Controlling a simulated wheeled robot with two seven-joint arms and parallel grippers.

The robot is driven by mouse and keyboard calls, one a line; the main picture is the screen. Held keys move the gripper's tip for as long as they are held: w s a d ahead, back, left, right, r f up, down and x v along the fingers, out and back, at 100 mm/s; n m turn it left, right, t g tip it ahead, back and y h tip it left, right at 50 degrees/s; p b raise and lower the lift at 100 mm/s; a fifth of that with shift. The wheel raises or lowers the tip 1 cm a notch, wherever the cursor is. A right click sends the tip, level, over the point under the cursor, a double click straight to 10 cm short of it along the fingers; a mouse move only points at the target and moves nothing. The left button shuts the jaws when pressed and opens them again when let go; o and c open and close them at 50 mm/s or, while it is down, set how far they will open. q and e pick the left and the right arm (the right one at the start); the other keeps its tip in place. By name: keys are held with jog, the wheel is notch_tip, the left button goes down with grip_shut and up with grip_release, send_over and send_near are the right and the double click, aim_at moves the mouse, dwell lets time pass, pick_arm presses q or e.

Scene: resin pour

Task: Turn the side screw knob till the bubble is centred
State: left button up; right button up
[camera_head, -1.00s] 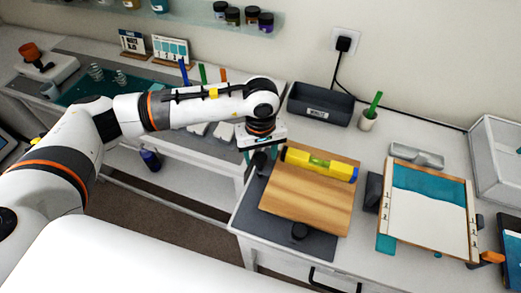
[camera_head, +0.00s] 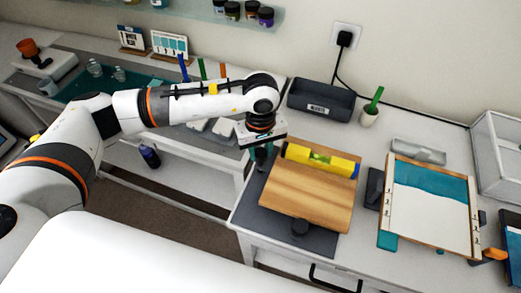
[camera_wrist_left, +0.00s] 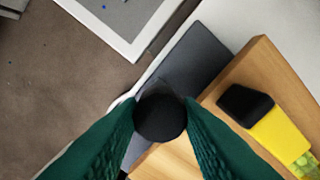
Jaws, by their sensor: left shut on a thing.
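A wooden board (camera_head: 308,200) lies on a dark grey mat (camera_head: 262,222). A yellow level (camera_head: 340,166) with a green vial (camera_head: 319,158) lies along its far edge; the bubble is too small to read. My left gripper (camera_head: 261,158) points down at the board's left side. In the left wrist view its green fingers are shut on the round black side screw knob (camera_wrist_left: 160,118), touching it from both sides. The black end of the level (camera_wrist_left: 245,104) shows to the right of the knob there. A second black knob (camera_head: 300,228) sits at the board's front edge. My right gripper is not in view.
A grey bin (camera_head: 320,101) and a cup with a green stick (camera_head: 369,115) stand behind the board. A clipboard-like panel with a teal and white sheet (camera_head: 432,221) lies to the right. A floor gap lies left of this table.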

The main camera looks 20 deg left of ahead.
pick_arm(q)
jog(key=n+b, duration=1.1)
jog(key=b, duration=0.2)
jog(key=shift+f, duration=0.15)
jog(key=n+b, duration=0.3)
jog(key=n, duration=0.1)
jog(key=shift+n+b, duration=0.4)
jog(key=shift+r+n+b, duration=0.2)
jog(key=shift+n+b, duration=0.45)
jog(key=shift+n, duration=0.5)
jog(key=shift+r+n+b, duration=0.15)
jog(key=shift+n+b, duration=0.45)
jog(key=shift+n, duration=0.55)
jog(key=o, duration=0.9)
jog(key=shift+c, duration=0.2)
jog(key=shift+o, duration=0.6)
jog(key=shift+f, duration=0.1)
